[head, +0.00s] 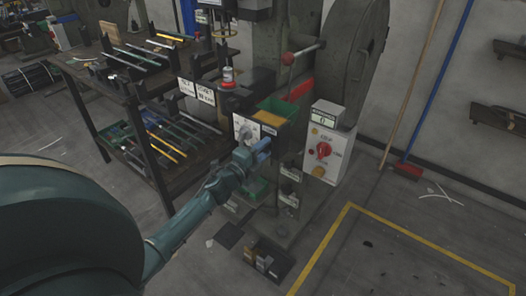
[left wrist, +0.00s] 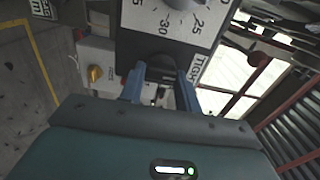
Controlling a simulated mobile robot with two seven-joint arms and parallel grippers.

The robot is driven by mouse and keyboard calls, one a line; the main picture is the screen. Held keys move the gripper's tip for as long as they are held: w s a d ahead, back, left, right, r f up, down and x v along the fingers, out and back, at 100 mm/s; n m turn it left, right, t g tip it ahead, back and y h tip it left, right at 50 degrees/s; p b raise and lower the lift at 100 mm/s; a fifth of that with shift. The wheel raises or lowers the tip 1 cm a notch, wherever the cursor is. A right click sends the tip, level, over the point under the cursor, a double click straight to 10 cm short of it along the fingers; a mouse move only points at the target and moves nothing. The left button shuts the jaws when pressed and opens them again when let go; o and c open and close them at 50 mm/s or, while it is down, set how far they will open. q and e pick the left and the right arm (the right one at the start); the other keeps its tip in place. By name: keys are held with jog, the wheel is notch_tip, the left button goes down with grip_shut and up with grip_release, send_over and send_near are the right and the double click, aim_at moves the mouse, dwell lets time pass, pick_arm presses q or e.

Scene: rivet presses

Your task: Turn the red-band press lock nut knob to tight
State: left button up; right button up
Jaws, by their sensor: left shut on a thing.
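The green press (head: 270,40) with a red band (head: 300,90) stands in the middle of the head view. A white dial plate (head: 246,130) is on its dark front block. In the left wrist view the numbered dial (left wrist: 175,14) is at the top, with a dark knob (left wrist: 160,68) just below it. My left gripper (head: 262,146) is at the front of the press, below the dial plate. Its blue fingers (left wrist: 161,84) sit on either side of the dark knob and are shut on it. My right gripper is not in view.
A dark rack (head: 135,110) with rods stands at the left. Open floor (head: 370,240) lies at the right, marked with yellow tape.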

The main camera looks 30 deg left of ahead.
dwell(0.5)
pick_arm(q)
jog(key=o, duration=1)
jog(key=s, duration=0.8)
jog(key=s+a, duration=0.1)
jog(key=s, duration=0.4)
jog(key=shift+s, duration=0.1)
